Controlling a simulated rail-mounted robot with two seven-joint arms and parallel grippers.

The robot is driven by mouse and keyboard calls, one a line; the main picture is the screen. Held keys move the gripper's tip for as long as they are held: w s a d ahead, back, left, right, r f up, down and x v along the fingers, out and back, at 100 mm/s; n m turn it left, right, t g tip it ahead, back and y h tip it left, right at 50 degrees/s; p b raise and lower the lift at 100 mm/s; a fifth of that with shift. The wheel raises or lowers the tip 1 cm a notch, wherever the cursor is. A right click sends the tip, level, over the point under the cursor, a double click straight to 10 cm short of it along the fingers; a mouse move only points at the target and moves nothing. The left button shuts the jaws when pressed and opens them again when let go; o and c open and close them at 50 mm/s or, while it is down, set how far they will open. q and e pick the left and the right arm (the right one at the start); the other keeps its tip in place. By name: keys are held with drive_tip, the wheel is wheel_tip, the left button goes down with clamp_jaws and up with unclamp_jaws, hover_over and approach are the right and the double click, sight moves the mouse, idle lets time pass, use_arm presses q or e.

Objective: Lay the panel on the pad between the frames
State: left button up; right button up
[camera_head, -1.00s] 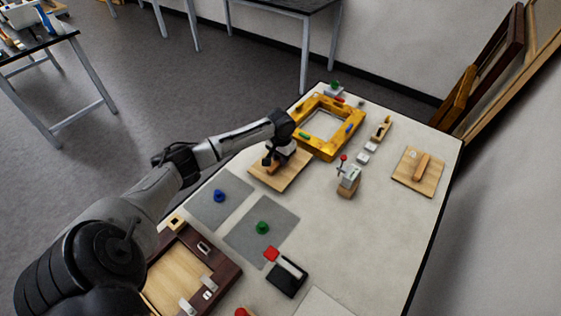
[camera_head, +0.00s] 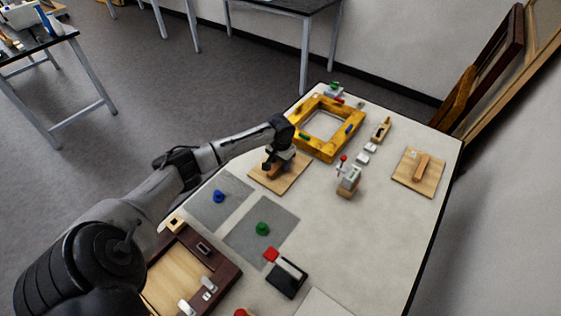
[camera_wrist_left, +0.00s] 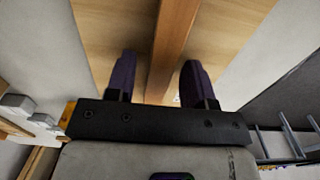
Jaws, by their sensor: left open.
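A light wooden panel (camera_head: 292,184) with a raised wooden bar across it lies on the table, just below the gold frame. My left gripper (camera_head: 277,164) is over it. In the left wrist view the open fingers (camera_wrist_left: 158,85) are on either side of the bar (camera_wrist_left: 172,40), with gaps; the panel (camera_wrist_left: 105,25) shows behind. A grey pad (camera_head: 233,184) with a blue knob and a grey pad (camera_head: 283,219) with a green knob lie between the gold frame (camera_head: 350,112) and the dark brown frame (camera_head: 225,277). My right gripper is not seen.
Another wooden board (camera_head: 405,182) with a bar lies at the right. A small device with a red-knobbed lever (camera_head: 348,182) stands mid-table. A black block with a red tip (camera_head: 286,280) is near the front. The table's middle right is clear.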

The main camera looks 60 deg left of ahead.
use_arm(q)
drive_tip(key=shift+r, duration=0.1)
wheel_tip(320, 180, up, 12)
drive_tip(key=p, duration=0.1)
drive_tip(key=shift+p, duration=0.4)
